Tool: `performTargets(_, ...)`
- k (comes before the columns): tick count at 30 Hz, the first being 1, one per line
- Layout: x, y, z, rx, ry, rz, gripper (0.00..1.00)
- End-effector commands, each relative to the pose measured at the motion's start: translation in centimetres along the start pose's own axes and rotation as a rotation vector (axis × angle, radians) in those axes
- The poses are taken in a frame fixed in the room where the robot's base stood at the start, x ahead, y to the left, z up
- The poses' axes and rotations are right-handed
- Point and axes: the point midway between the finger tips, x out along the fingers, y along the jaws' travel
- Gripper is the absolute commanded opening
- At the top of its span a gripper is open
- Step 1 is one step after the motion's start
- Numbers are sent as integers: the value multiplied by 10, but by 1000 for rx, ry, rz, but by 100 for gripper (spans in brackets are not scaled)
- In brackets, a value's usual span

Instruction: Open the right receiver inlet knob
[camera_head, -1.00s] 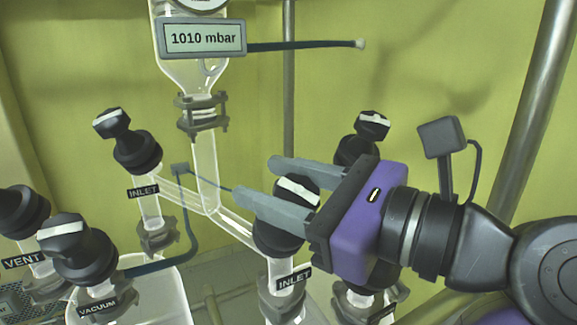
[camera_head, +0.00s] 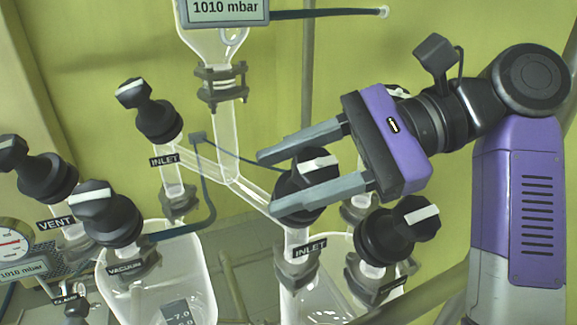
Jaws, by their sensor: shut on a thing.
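The right receiver inlet knob (camera_head: 320,165) is black with a white bar on top and sits above the right "INLET" label (camera_head: 310,250). Its white bar now slants slightly up to the right. My gripper (camera_head: 265,184) is shut on this knob, with one grey finger on its upper side and the other on its lower side. The fingers reach in from the right and hide part of the knob. The left inlet knob (camera_head: 133,92) stands apart at the upper left, above its own "INLET" label.
The vent knob (camera_head: 14,152) and vacuum knob (camera_head: 90,197) are at the left. Another black knob (camera_head: 412,215) stands close below my gripper at the right. Glass tubing (camera_head: 226,140) runs between the inlets. A pressure display (camera_head: 225,8) reads 1010 mbar.

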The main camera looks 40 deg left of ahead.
Motion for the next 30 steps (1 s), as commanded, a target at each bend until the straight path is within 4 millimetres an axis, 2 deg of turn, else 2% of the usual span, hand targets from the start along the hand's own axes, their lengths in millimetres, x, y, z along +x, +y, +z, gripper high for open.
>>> performTargets(12,-3,9,-1,-150,7,286,4)
performTargets(30,-6,18,-2,-318,7,595,4)
